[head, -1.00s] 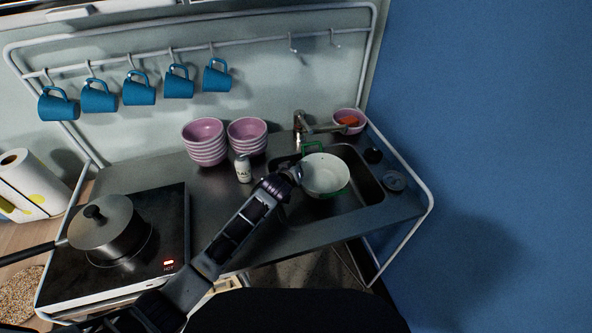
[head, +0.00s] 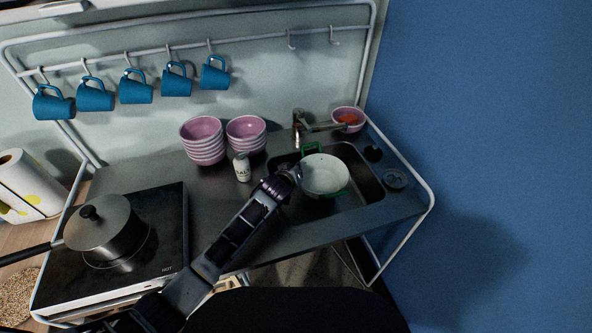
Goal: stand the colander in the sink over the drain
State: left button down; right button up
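The colander (head: 325,175) is a white bowl with green handles, in the sink area below the tap. The sink (head: 368,188) is a dark rectangular basin at the right of the counter. The drain is hidden beneath the colander or too dark to see. My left gripper (head: 291,175) is at the colander's left rim; its fingers are small and partly hidden there, so I cannot tell whether they are closed on it. I cannot tell whether the colander touches the sink floor. My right gripper is not in view.
The tap (head: 299,128) stands behind the sink. Pink bowl stacks (head: 203,140) and a salt shaker (head: 242,168) stand left of it. A pink bowl with something red (head: 348,119) is at the back right. A pot (head: 104,228) sits on the hob (head: 165,225). Blue mugs (head: 136,91) hang above.

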pick_arm(q)
jog(key=shift+f, duration=0.15)
jog(key=c, duration=1.6)
grip_release()
jog(key=shift+o, duration=0.2)
jog(key=shift+s+r, duration=0.1)
jog(key=shift+r, duration=0.5)
jog(key=v, duration=1.1)
jog(key=shift+s+a+r, duration=0.15)
jog(key=shift+s+r, duration=0.05)
jog(key=shift+s, duration=0.05)
